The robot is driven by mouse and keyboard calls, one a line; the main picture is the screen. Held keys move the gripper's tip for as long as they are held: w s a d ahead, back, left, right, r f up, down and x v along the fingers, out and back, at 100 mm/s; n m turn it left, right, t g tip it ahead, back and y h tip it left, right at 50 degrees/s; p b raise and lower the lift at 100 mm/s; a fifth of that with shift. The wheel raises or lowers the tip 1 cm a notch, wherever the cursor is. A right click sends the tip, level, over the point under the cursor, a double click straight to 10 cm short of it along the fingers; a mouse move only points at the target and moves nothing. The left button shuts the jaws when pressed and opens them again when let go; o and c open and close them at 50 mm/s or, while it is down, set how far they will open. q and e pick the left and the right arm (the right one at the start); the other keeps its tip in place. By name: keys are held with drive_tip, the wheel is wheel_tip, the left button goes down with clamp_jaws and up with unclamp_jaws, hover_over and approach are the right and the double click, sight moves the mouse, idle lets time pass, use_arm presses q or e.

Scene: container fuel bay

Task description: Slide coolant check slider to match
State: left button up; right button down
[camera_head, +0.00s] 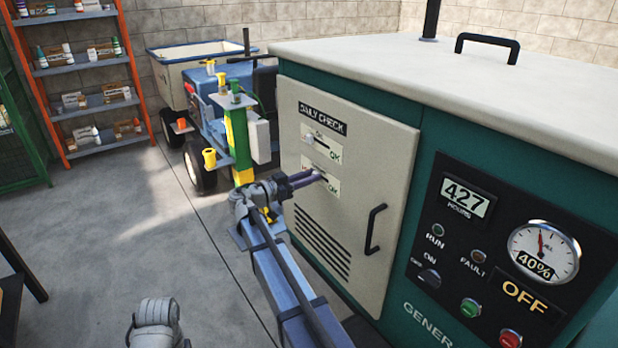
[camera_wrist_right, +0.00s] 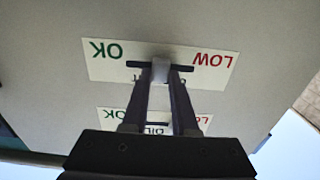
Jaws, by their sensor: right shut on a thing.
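The cream panel marked DAILY CHECK (camera_head: 355,185) carries two white slider plates. The coolant plate (camera_head: 332,189) is the lower one in the head view; it also shows in the wrist view (camera_wrist_right: 105,68), upside down, with LOW right and OK left. Its pale knob (camera_wrist_right: 160,69) sits near the middle of its slot. My right gripper (camera_head: 305,178) is shut on this knob, one dark finger on each side. The upper plate (camera_head: 334,158) has a pale knob (camera_head: 310,140) near its left end. My left gripper is out of view.
The panel has a dark handle (camera_head: 373,230) and vent slots (camera_head: 322,245). The green generator (camera_head: 440,130) shows a gauge (camera_head: 543,252), 40%, 427 hours and OFF. A blue cart (camera_head: 200,100) and orange shelf (camera_head: 85,70) stand behind; open floor lies left.

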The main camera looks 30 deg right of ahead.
sight(312, 167)
idle(0.8)
drive_tip(key=w, duration=0.4)
drive_tip(key=shift+a, duration=0.15)
drive_tip(key=c, duration=0.7)
unclamp_jaws()
drive_tip(key=shift+s+a, duration=0.2)
drive_tip(key=shift+a, duration=1.75)
drive_tip(key=shift+s+a, duration=0.15)
drive_tip(key=shift+a, duration=1.8)
